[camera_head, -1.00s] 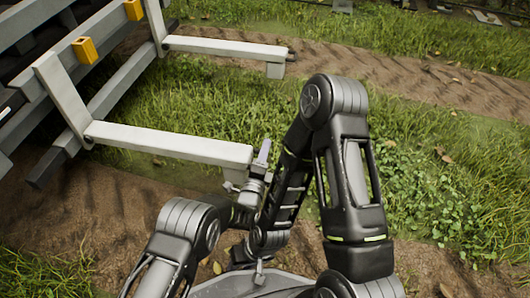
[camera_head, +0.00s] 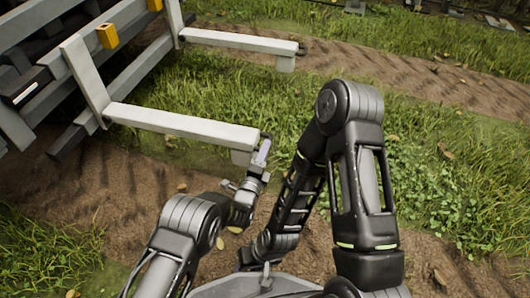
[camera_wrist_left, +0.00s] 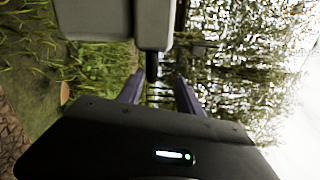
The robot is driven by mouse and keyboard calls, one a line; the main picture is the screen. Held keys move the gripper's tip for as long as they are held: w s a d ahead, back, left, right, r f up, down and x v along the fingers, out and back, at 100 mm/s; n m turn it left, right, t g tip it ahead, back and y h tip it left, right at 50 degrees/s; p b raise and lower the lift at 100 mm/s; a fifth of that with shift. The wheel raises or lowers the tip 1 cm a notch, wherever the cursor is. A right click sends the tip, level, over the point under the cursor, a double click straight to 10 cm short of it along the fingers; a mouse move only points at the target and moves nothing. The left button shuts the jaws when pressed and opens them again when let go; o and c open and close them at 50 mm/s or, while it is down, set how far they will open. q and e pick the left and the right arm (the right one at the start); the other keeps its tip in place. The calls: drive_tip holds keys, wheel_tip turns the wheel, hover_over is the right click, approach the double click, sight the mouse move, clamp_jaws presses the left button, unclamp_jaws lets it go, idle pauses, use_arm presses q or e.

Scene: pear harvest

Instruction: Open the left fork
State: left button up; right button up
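Two pale grey fork bars stick out from a metal frame. The nearer fork (camera_head: 185,123) ends in a downturned block close to my left gripper (camera_head: 263,152); the farther fork (camera_head: 240,41) lies beyond it. I cannot tell for sure which is the left fork. In the left wrist view, the fork's end block (camera_wrist_left: 118,20) fills the top, with a dark peg (camera_wrist_left: 152,65) beside it. My left gripper (camera_wrist_left: 158,92) is open, its fingers apart and the peg in line with the gap. My right gripper (camera_head: 266,276) is low, near my base; its fingers are unclear.
The slatted metal frame (camera_head: 85,82) with yellow blocks (camera_head: 108,36) stands at the upper left. Grass (camera_head: 230,85) and brown dirt tracks (camera_head: 400,82) lie around. The ground between the two forks is clear.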

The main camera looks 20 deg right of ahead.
use_arm(q)
drive_tip(key=shift+a+r, duration=0.1)
drive_tip(key=p+v, duration=0.6)
drive_tip(key=v, duration=0.3)
drive_tip(key=shift+f, duration=0.25)
drive_tip(key=shift+s, duration=0.15)
drive_tip(key=shift+f, duration=0.1)
idle(0.4)
